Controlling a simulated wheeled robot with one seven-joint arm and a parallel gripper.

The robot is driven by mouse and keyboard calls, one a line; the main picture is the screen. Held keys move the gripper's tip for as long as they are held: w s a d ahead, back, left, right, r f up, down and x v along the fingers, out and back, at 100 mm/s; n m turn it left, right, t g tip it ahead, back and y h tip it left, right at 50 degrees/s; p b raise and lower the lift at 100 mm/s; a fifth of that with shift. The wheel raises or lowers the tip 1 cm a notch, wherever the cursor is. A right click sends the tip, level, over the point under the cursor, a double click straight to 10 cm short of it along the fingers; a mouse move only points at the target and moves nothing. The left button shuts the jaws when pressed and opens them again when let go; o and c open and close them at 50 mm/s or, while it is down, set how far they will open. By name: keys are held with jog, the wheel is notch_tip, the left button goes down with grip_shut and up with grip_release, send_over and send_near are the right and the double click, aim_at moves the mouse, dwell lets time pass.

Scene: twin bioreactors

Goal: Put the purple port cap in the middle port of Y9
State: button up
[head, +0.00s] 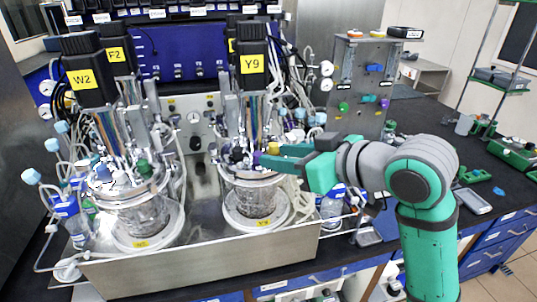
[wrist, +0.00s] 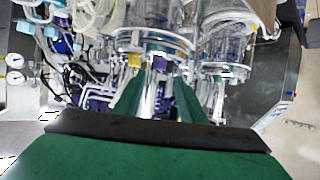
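The Y9 bioreactor, marked by its yellow label (head: 251,64), stands in the middle of the head view, with its glass vessel (head: 255,200) below a metal lid. A purple cap (head: 257,158) shows at the lid's front edge, and also in the wrist view (wrist: 158,63). My gripper (head: 270,155) reaches in from the right at lid height. Its two green fingers look apart in the wrist view (wrist: 160,82), with the purple cap just beyond and between their tips. I cannot tell how deep the cap sits or exactly which port it is at.
A yellow cap (head: 273,148) sits close beside the purple one. Tubes and cables crowd both lids. A grey panel (head: 357,85) with coloured pieces, one purple, stands behind my arm.

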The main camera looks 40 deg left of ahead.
jog(key=v, duration=0.6)
